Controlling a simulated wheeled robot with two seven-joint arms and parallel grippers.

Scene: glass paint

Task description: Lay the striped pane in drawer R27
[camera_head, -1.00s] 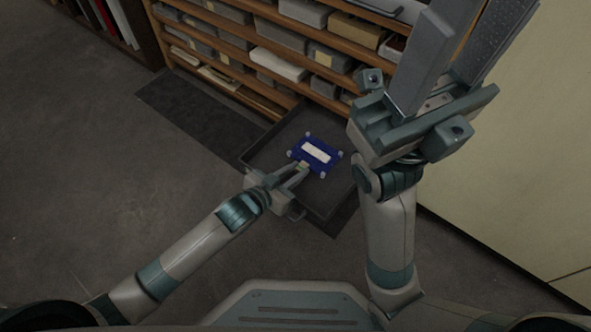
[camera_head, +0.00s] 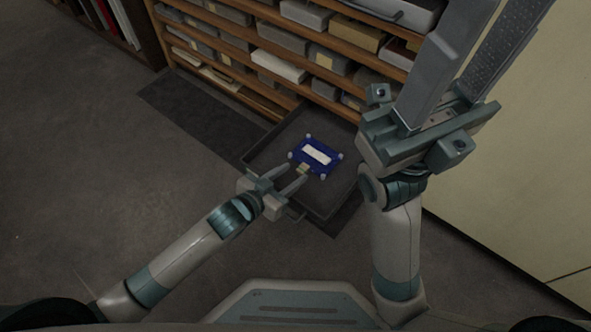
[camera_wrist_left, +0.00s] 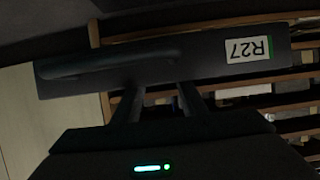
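The striped pane (camera_head: 316,157), blue with a white bar and pale corner pieces, lies in the pulled-out dark drawer (camera_head: 262,150). A small yellowish tab (camera_head: 303,169) shows at its near edge. The left wrist view shows the drawer front (camera_wrist_left: 200,62) with an upside-down R27 label (camera_wrist_left: 247,49). My left gripper (camera_head: 290,175) is open at the drawer's near side, its fingers apart beside the tab. In the left wrist view its fingers (camera_wrist_left: 158,98) are spread and the pane is hidden. My right gripper (camera_head: 472,55) is open, raised and empty, its tips near the top edge.
Wooden shelves (camera_head: 262,97) with several grey, white and tan boxes stand behind the drawer. A dark mat (camera_head: 195,115) lies on the floor at left. A pale cabinet wall (camera_head: 510,190) is at right. The floor at left is clear.

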